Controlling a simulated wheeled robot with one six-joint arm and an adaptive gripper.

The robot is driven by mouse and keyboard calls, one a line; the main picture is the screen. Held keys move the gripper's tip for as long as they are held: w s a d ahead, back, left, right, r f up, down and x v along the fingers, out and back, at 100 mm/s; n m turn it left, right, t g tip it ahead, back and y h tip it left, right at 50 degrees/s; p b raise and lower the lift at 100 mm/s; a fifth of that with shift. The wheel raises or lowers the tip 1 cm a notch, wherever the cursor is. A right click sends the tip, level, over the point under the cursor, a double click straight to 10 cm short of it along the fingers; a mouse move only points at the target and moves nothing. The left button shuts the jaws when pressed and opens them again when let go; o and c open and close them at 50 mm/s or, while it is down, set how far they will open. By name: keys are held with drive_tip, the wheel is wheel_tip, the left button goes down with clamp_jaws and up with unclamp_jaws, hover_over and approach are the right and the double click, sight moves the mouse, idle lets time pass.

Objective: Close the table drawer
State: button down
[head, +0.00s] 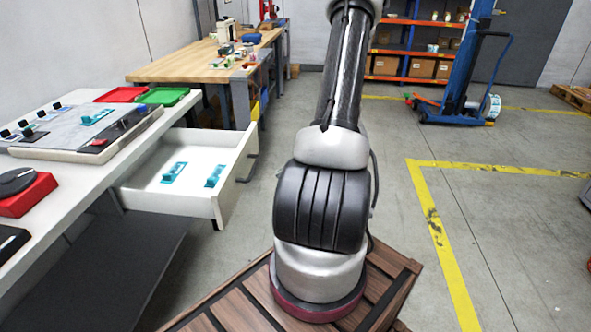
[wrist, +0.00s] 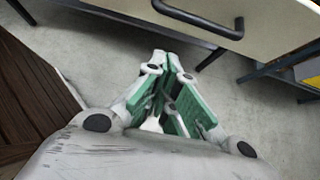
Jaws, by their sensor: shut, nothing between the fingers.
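The white table drawer (head: 190,172) stands pulled out from the white table (head: 62,190) at the left of the head view. Two small teal parts (head: 174,172) lie on its floor. Its dark handle (head: 252,152) is on the front panel at the right. In the wrist view the drawer front (wrist: 255,25) and the handle (wrist: 198,20) are at the top. My gripper (wrist: 165,62), with green finger pads, is shut and empty. It points toward the drawer front, below the handle in the picture and apart from it. The gripper is out of the head view.
A control board (head: 85,130) and red and green trays (head: 122,94) sit on the white table. A wooden workbench (head: 200,62) stands behind the drawer. Grey floor is clear to the right, with a blue lift (head: 462,70) farther back.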

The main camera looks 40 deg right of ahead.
drive_tip(key=w+a+f, duration=0.1)
drive_tip(key=w+a, duration=0.3)
drive_tip(key=w, duration=0.1)
drive_tip(key=shift+w+a+f, duration=0.15)
drive_tip(key=shift+a+f, duration=0.05)
drive_tip(key=shift+f, duration=0.1)
